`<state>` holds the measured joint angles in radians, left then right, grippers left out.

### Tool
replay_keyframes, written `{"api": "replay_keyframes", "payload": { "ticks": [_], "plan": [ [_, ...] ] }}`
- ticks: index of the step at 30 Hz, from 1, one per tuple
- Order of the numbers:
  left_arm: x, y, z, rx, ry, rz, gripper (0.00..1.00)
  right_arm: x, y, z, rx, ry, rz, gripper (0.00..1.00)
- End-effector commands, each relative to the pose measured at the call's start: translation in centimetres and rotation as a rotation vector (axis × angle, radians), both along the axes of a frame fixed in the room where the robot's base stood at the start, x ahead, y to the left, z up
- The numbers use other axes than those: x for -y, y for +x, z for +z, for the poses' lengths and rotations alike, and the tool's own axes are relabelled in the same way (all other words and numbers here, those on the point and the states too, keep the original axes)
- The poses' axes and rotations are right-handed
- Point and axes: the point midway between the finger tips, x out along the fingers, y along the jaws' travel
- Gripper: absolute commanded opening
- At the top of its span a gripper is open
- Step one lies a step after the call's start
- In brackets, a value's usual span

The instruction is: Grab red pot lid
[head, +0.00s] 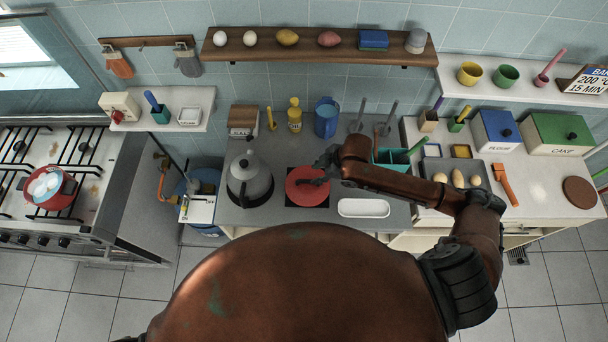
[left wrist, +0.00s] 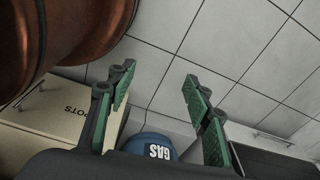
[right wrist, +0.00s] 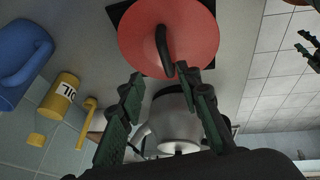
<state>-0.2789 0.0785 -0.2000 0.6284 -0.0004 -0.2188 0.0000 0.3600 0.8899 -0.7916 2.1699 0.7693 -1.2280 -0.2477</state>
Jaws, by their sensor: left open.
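The red pot lid (head: 300,196) lies on a dark square mat on the grey counter, beside the kettle. In the right wrist view the lid (right wrist: 190,28) shows its black arched handle (right wrist: 162,48). My right gripper (head: 317,180) is over the lid. Its fingers (right wrist: 160,82) are open, with the handle's near end close to the gap between the tips; I cannot tell whether they touch it. My left gripper (left wrist: 156,72) is open and empty above the floor, out of the head view.
A grey kettle (head: 250,184) stands left of the lid and a white dish (head: 363,208) right of it. A blue mug (head: 326,118) and yellow bottle (head: 295,116) stand behind. A red pot (head: 62,199) with white contents sits on the stove. A blue gas cylinder (left wrist: 148,143) is below my left gripper.

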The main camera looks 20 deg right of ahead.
Motion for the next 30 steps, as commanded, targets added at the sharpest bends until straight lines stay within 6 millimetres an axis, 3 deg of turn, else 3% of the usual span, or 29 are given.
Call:
{"api": "replay_keyframes", "payload": {
  "ticks": [4, 10, 13, 18, 24, 30],
  "plan": [
    [0.0, -0.6, 0.1, -0.007, 0.0, 0.001, 0.46, -1.0, 0.5, -1.5, -0.003, 0.001, 0.012, 0.32],
    [-0.1, -4.4, 0.3, -0.052, 0.002, 0.011, 0.46, -1.9, 0.9, -3.4, -0.003, 0.0, 0.018, 0.32],
    [-0.2, -5.2, 0.8, -0.063, 0.003, 0.012, 0.46, -2.2, 1.1, -4.9, -0.003, 0.0, 0.016, 0.32],
    [-0.2, -3.7, 0.9, -0.045, 0.003, 0.009, 0.46, -2.7, 1.6, -6.8, -0.001, -0.001, 0.016, 0.32],
    [-0.1, -1.2, 1.1, -0.011, 0.0, 0.003, 0.46, -2.8, 1.7, -7.1, 0.001, 0.0, 0.015, 0.32],
    [-0.1, -1.3, 1.1, -0.014, 0.001, 0.003, 0.46, -2.7, 1.7, -7.1, 0.0, -0.001, 0.014, 0.23]
  ]
}}
